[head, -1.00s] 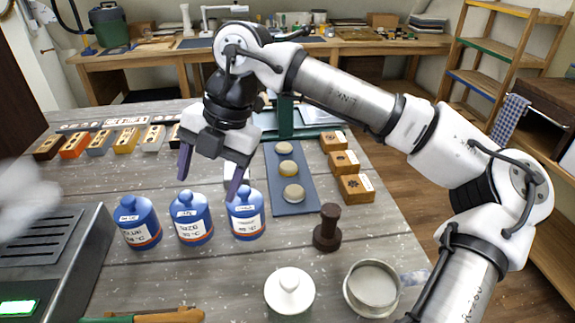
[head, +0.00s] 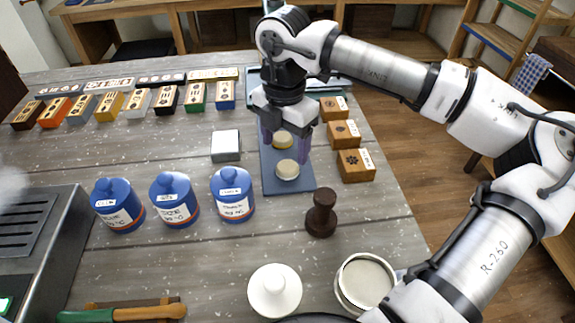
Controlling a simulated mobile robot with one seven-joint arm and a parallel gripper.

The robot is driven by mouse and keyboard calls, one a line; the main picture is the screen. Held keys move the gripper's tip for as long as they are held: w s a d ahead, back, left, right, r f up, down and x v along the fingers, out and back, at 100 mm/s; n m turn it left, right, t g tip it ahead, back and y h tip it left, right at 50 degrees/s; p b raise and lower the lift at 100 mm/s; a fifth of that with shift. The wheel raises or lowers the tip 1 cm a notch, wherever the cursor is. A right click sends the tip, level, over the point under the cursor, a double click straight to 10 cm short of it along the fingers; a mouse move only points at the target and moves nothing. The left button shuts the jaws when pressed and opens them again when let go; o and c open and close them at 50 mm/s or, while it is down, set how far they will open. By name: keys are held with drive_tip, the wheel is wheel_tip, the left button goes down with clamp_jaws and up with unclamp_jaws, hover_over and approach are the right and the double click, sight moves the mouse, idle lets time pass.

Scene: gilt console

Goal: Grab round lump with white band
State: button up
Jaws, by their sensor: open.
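Two round lumps show on a blue-grey mat (head: 273,184). The front lump (head: 287,169) is beige and fully in view. The lump behind it (head: 283,140) is yellowish and shows between my fingers. A third, farther lump is hidden behind my gripper. I cannot make out a white band on any lump at this size. My gripper (head: 285,149) is open and points down over the mat, its purple fingers on either side of the yellowish lump. I cannot tell how high the tips are above the mat.
Wooden boxes (head: 356,166) stand close right of the mat. A grey-white block (head: 226,146) and blue jars (head: 232,195) stand to its left. A dark stamp (head: 321,213), a white lidded pot (head: 274,291) and a round metal tin (head: 365,282) stand in front.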

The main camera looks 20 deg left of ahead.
sight(287, 166)
drive_tip(key=shift+d+f+p, duration=0.2)
drive_tip(key=shift+f+p, duration=0.9)
drive_tip(key=shift+f, duration=1.6)
drive_tip(key=c, duration=1.1)
